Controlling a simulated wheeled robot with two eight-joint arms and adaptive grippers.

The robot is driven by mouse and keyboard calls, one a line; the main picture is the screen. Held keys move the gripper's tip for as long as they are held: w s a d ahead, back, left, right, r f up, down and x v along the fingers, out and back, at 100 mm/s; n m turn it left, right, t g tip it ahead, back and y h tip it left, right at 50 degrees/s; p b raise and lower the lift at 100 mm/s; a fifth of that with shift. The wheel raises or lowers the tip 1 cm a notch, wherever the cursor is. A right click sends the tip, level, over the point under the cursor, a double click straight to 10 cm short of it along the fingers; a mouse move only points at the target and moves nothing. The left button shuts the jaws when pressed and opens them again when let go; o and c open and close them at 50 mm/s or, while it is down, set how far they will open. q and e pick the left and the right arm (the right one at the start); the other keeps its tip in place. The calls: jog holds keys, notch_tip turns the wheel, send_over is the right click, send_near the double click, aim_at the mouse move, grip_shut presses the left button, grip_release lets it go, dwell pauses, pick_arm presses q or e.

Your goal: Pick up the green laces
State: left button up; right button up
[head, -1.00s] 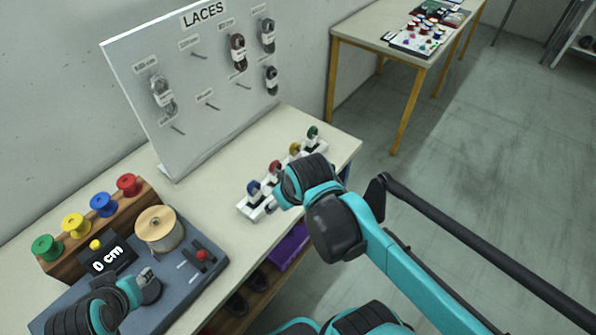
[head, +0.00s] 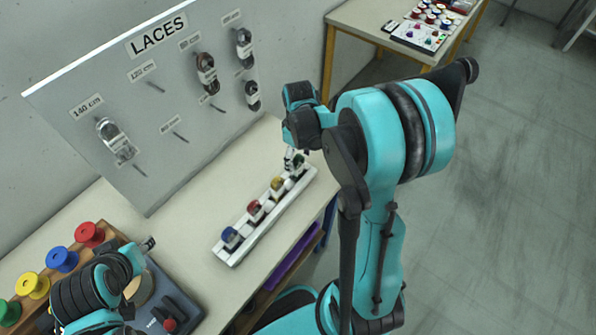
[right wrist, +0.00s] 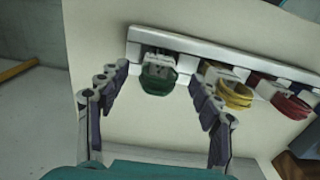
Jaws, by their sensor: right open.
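The green laces (head: 298,160) sit at the far right end of a white holder strip (head: 240,252) on the table. In the right wrist view the green laces (right wrist: 158,80) lie ahead of and between the spread fingers. My right gripper (head: 291,158) is at the green laces, pointing down, and its tips are partly hidden by the arm. In the right wrist view my right gripper (right wrist: 158,110) is open and empty. My left gripper (head: 148,246) is at the lower left, above the blue-grey device; its finger opening is unclear.
Yellow laces (head: 277,188), red laces (head: 255,210) and blue laces (head: 231,238) share the strip. A LACES pegboard (head: 150,100) stands behind. Spools such as the red spool (head: 89,234) stand at lower left. The tabletop (head: 190,200) between is clear.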

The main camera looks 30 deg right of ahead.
aim_at(298, 165)
notch_tip(298, 165, down, 4)
jog(key=shift+w+f+b, duration=0.15)
jog(key=shift+f+b, duration=0.1)
jog(key=shift+b, duration=0.45)
jog(key=c, duration=1.1)
jog(key=shift+r, duration=0.15)
